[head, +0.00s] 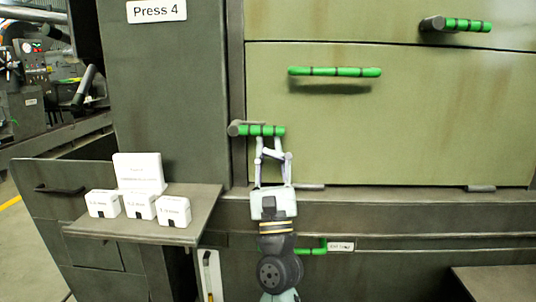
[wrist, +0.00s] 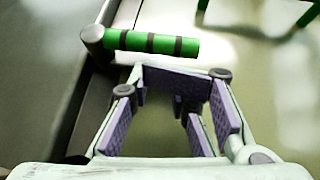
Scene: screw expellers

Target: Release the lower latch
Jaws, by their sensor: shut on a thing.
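The lower latch (head: 262,131) is a green grip with dark bands on a grey pivot at the left edge of the green door (head: 400,120). It lies level, pointing right. My gripper (head: 266,143) reaches up to it from below, shut on the latch's grip. In the wrist view the latch (wrist: 152,43) lies just past the purple-padded fingers (wrist: 178,78), and the exact contact is hard to see. The upper latch (head: 460,25) is a similar green grip at the top right, also level.
A green door handle (head: 335,71) sits up and right of the lower latch. A shelf (head: 140,218) with several white labelled blocks juts out at the left. Another green handle (head: 313,248) is below, close beside my arm. The door face to the right is clear.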

